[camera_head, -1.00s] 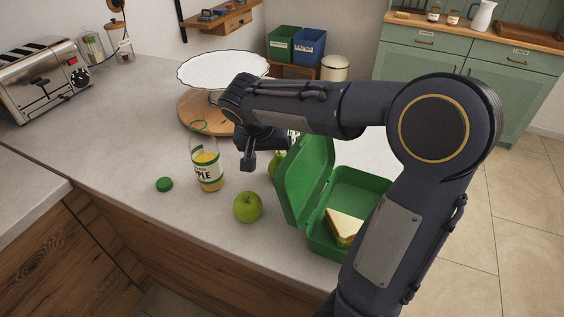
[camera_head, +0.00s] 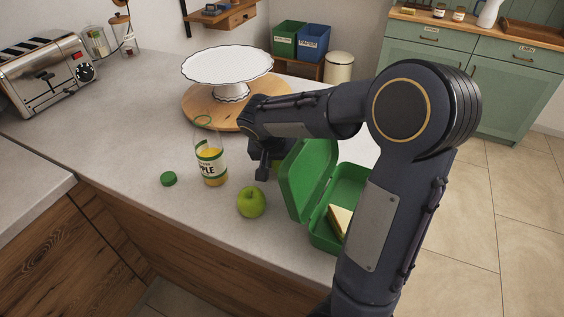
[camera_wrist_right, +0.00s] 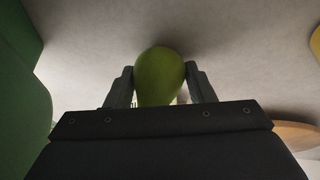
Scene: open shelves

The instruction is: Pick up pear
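The green pear (camera_wrist_right: 160,75) is in the right wrist view, between the two fingers of my right gripper (camera_wrist_right: 160,88). Both fingers lie against its sides with no clear gap, so the gripper looks shut on it. The grey counter (camera_wrist_right: 90,40) is behind the pear; I cannot tell whether the pear still touches it. In the head view my right gripper (camera_head: 265,172) is low over the counter beside the open lunchbox lid, and the arm and gripper mostly hide the pear. My left gripper is not in view.
A green apple (camera_head: 251,202) sits in front of the gripper. A juice bottle (camera_head: 210,163) and green cap (camera_head: 168,179) are to the left. The open green lunchbox (camera_head: 325,236) with a sandwich is right. A cake stand (camera_head: 227,65) on a wooden board (camera_head: 198,108) is behind.

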